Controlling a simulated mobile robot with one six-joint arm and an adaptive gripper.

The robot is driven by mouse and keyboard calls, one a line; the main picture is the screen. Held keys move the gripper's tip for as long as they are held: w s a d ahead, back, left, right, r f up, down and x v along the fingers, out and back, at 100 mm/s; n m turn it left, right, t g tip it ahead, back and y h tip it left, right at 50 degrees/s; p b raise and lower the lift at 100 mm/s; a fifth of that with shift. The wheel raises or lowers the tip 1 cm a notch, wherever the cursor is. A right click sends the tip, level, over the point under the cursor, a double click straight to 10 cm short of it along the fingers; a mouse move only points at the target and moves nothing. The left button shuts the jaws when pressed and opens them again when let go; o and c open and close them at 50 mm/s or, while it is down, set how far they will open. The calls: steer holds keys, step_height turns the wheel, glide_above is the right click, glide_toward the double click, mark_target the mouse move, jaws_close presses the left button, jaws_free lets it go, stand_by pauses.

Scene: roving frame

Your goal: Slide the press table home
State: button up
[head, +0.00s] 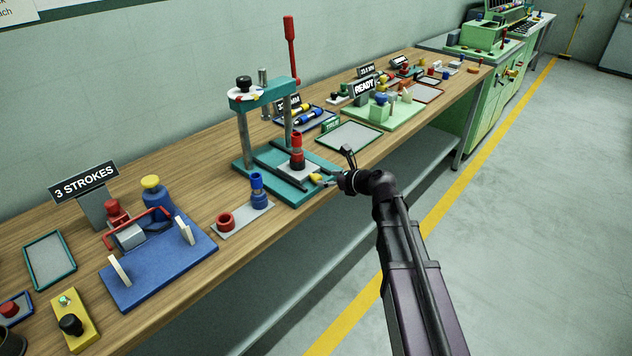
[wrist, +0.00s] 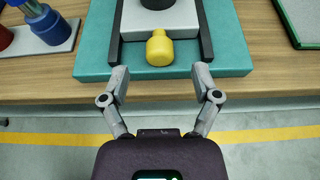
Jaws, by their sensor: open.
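The press (head: 263,130) is a teal frame with a red lever, standing on a teal base (head: 249,170) on the bench. Its grey sliding table (head: 287,172) sits between two dark rails and carries a red and dark cylindrical part (head: 297,150). A yellow knob (head: 316,178) sticks out at the table's front; it also shows in the wrist view (wrist: 160,48). The grey table shows there too (wrist: 184,18). My gripper (wrist: 160,84) is open, its fingers either side of and just short of the knob, with none of it held.
A grey plate (head: 252,215) with red and blue parts lies left of the press. A green-framed tray (head: 350,135) lies to its right. A blue fixture (head: 158,255) stands further left. The bench's front edge and open floor (head: 480,250) are on my side.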

mark_target(320, 177)
steer(key=shift+b+x, duration=0.75)
steer(key=shift+x, duration=1.8)
steer(key=shift+c, duration=0.2)
jaws_close()
